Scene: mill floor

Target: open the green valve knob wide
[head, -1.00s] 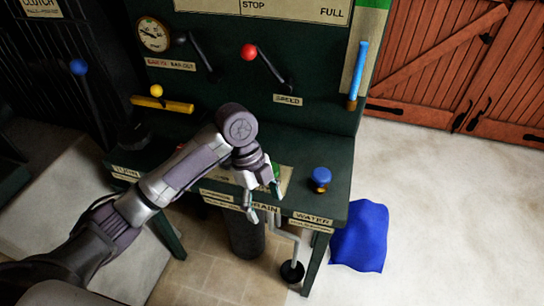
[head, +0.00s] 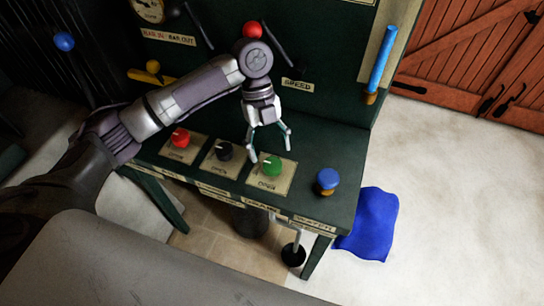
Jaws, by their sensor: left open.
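The green valve knob (head: 271,165) sits on a pale plate marked OPEN on the dark green bench top, with a light pointer mark on its top. My left gripper (head: 270,155) is open, its fingers pointing down, just above and behind the knob in the head view. One finger hangs to the left of the knob and one to the right. I cannot tell whether either finger touches it. The knob's front and top show clearly. My right gripper is not in view.
A black knob (head: 224,151) and a red knob (head: 180,138) stand on plates to the left. A blue knob (head: 327,181) stands to the right. A blue cloth (head: 371,225) lies on the floor.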

